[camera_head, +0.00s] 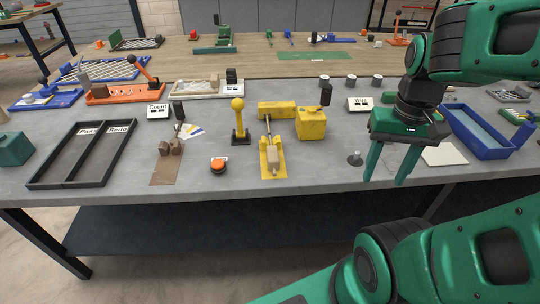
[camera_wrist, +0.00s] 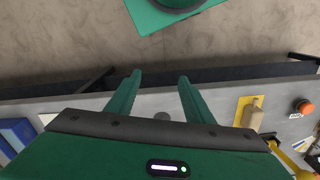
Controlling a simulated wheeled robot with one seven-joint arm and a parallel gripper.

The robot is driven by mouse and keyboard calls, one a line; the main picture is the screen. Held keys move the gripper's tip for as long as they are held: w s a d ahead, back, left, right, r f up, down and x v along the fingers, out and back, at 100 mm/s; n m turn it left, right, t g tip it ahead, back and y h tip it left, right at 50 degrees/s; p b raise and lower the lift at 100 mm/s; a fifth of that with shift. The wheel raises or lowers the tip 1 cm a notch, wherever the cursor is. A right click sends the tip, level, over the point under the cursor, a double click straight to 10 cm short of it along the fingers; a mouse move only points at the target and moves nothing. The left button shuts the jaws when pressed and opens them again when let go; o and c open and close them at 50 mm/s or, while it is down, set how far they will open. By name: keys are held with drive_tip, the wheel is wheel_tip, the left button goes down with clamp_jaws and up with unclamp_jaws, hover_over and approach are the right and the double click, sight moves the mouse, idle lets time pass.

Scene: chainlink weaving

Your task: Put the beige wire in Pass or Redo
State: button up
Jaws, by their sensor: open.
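The black two-compartment tray (camera_head: 76,183) stands at the front left of the bench, labelled Pass (camera_head: 88,131) on its left compartment and Redo (camera_head: 119,129) on its right. Both compartments look empty. I cannot make out a beige wire with certainty; a beige mesh piece (camera_head: 205,85) lies in a pale frame at the back left. My gripper (camera_head: 385,182) is open and empty at the bench's front right, pointing down. In the wrist view its fingers (camera_wrist: 158,82) are apart, with nothing between their tips.
A yellow fixture (camera_head: 297,110) with a beige block (camera_head: 272,157), an orange button (camera_head: 219,166) and a yellow-knobbed lever (camera_head: 238,120) stand mid-bench. A blue tray (camera_head: 480,145) is right. Several cylinders (camera_head: 350,80) stand behind.

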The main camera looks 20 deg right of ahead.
drive_tip(key=w+a+r+n, duration=0.1)
drive_tip(key=w+a+r, duration=0.15)
drive_tip(key=w, duration=0.55)
drive_tip(key=n, duration=0.2)
hover_over(273, 151)
drive_tip(key=f, duration=0.3)
drive_tip(key=shift+s+a+f, duration=0.15)
drive_tip(key=shift+a+f, duration=0.15)
drive_tip(key=shift+f, duration=0.05)
drive_tip(key=shift+w+d+f, duration=0.1)
drive_tip(key=shift+d+f, duration=0.05)
drive_tip(key=shift+f, duration=1.45)
drive_tip(key=shift+w+d+f, duration=0.1)
drive_tip(key=shift+f, duration=1.5)
drive_tip(key=shift+c, duration=0.4)
clamp_jaws()
